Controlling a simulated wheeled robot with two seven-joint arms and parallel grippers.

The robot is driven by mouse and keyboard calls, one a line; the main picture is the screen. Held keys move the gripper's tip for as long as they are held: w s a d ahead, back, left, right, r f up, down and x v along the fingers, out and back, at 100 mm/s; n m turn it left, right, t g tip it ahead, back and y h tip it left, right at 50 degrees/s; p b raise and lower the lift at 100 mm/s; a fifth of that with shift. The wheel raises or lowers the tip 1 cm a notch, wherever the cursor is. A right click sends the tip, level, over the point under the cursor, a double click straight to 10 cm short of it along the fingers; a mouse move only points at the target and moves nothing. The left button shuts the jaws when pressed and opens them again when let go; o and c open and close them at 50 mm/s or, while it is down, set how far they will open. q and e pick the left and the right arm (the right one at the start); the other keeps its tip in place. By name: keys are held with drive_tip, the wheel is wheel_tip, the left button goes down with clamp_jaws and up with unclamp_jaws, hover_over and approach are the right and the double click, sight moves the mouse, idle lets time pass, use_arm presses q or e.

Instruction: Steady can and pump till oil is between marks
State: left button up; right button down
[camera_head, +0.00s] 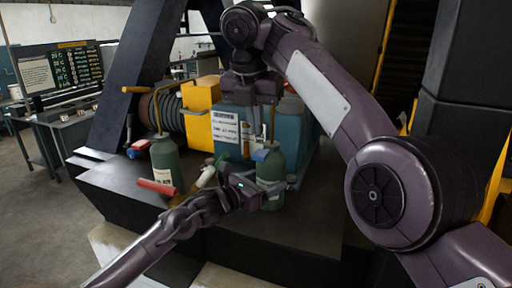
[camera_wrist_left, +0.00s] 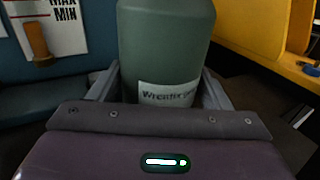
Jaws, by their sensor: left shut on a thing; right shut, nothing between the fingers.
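A green can (camera_head: 270,168) with a blue top stands on the dark bench in front of a blue housing (camera_head: 287,132). My left gripper (camera_head: 277,190) is shut around its body; in the left wrist view the can (camera_wrist_left: 165,45) stands upright between the fingers (camera_wrist_left: 160,92), its label partly hidden. My right gripper (camera_head: 256,125) points down above and just behind the can's top, shut and empty; I cannot tell whether it touches anything. An amber sight tube (camera_wrist_left: 38,42) shows beside a MAX/MIN label (camera_wrist_left: 66,12). The oil level is too unclear to read.
A second green can (camera_head: 166,160) stands to the left, with a red cylinder (camera_head: 156,187) in front of it. A yellow block (camera_head: 201,108) and a coil (camera_head: 160,108) are behind. The bench's left front (camera_head: 115,185) is clear.

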sight(260, 155)
drive_tip(key=shift+v, duration=0.8)
drive_tip(key=shift+w, duration=0.25)
drive_tip(key=shift+x, duration=3.5)
drive_tip(key=shift+d, duration=0.1)
use_arm(q)
drive_tip(key=shift+s+r, duration=0.1)
use_arm(e)
drive_tip(key=x, duration=0.3)
drive_tip(key=shift+s+f, duration=0.3)
drive_tip(key=shift+s, duration=0.05)
drive_tip(key=v, duration=0.8)
